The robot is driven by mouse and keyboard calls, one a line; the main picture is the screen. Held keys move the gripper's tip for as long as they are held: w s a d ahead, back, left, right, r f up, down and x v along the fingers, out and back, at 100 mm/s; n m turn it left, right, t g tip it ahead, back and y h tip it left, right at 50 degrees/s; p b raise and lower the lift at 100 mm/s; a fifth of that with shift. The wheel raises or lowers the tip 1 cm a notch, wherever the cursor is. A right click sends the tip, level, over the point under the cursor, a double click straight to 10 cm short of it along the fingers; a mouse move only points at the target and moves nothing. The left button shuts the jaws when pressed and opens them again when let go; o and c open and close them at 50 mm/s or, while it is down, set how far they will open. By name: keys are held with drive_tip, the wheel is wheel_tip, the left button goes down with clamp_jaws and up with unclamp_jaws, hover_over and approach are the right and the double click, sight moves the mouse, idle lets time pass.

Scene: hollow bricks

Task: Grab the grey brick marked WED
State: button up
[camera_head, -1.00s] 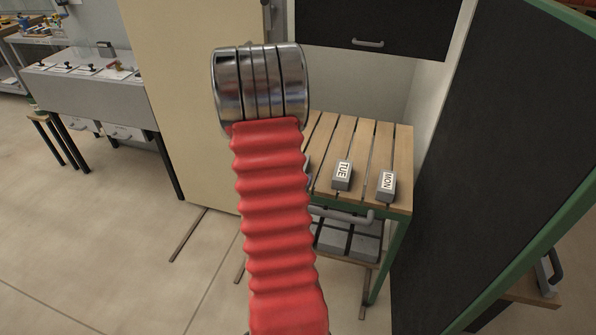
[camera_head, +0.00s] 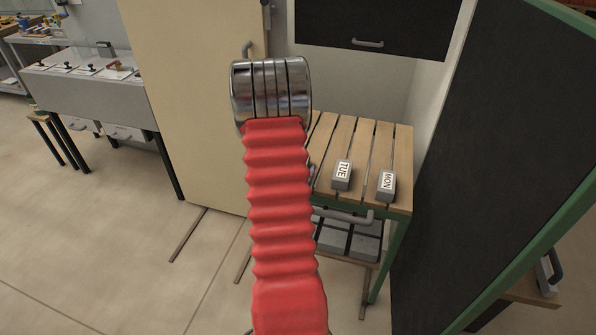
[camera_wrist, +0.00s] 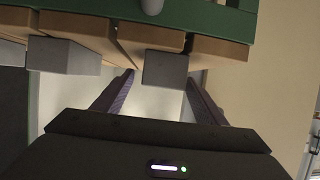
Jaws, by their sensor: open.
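No WED label is readable in either view. In the head view, a grey brick marked TUE (camera_head: 342,175) and one marked MON (camera_head: 387,186) sit on the slatted table. A small dark sliver shows beside my red arm, left of TUE; the rest there is hidden. In the wrist view, my gripper (camera_wrist: 160,74) is open, its two dark fingers apart. An unlabelled grey brick face (camera_wrist: 165,69) appears between the fingertips, apart from both. Another grey brick (camera_wrist: 63,56) is to its left. My gripper is hidden behind my arm in the head view.
The wooden slatted table (camera_head: 401,150) has a green frame and a front handle (camera_head: 345,216). A dark green-edged panel (camera_head: 500,150) stands close on the right. A beige cabinet (camera_head: 195,90) is behind left. Floor (camera_head: 100,225) at left is clear.

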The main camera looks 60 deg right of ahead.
drive_tip(key=x, duration=0.3)
drive_tip(key=shift+w+d+f, duration=0.1)
drive_tip(key=shift+d, duration=0.05)
idle(0.4)
drive_tip(key=c, duration=1.5)
